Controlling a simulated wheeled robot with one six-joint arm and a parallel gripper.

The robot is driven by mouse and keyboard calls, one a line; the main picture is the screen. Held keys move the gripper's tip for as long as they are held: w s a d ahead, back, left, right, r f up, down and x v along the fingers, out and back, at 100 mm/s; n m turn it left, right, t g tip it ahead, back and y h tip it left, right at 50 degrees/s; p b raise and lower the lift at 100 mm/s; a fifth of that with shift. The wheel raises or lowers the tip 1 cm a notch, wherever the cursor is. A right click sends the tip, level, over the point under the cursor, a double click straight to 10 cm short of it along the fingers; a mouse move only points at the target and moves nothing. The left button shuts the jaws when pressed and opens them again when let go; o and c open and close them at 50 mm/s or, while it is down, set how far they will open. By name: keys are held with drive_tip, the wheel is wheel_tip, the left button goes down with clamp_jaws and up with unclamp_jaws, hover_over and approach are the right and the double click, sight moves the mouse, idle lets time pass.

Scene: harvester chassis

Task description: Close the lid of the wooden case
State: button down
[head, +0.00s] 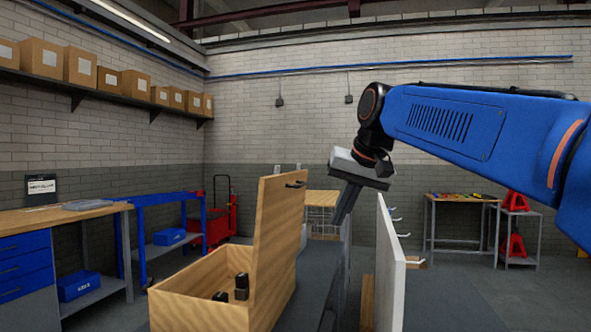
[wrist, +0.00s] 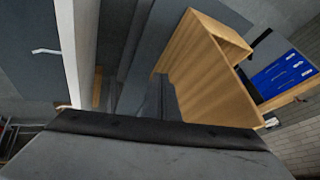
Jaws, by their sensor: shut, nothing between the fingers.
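The wooden case (head: 190,305) stands at the lower middle of the head view, with dark items inside. Its lid (head: 278,240) is open and stands about upright at the case's right side, with a small dark handle (head: 295,184) near its top. My gripper (head: 342,216) is shut and empty, pointing down to the right of the lid, with a gap between them in the picture. In the wrist view the broad face of the lid (wrist: 208,85) fills the middle right. Part of the case's inside is hidden by its walls and the lid.
A white upright panel (head: 391,268) with hooks stands right of my gripper, leaving a narrow space between it and the lid. A workbench (head: 60,215) with blue drawers is at the left. A small table (head: 462,200) and red jack stands (head: 513,243) are at the back right.

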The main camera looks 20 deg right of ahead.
drive_tip(key=w+r+m+t+y, duration=0.1)
drive_tip(key=w+r, duration=1.1)
drive_tip(key=r, duration=0.5)
drive_tip(key=w+a+f, duration=0.5)
drive_tip(key=w+f, duration=0.2)
drive_tip(key=shift+w+f, duration=0.25)
drive_tip(key=shift+w, duration=0.15)
drive_tip(key=shift+a, duration=0.2)
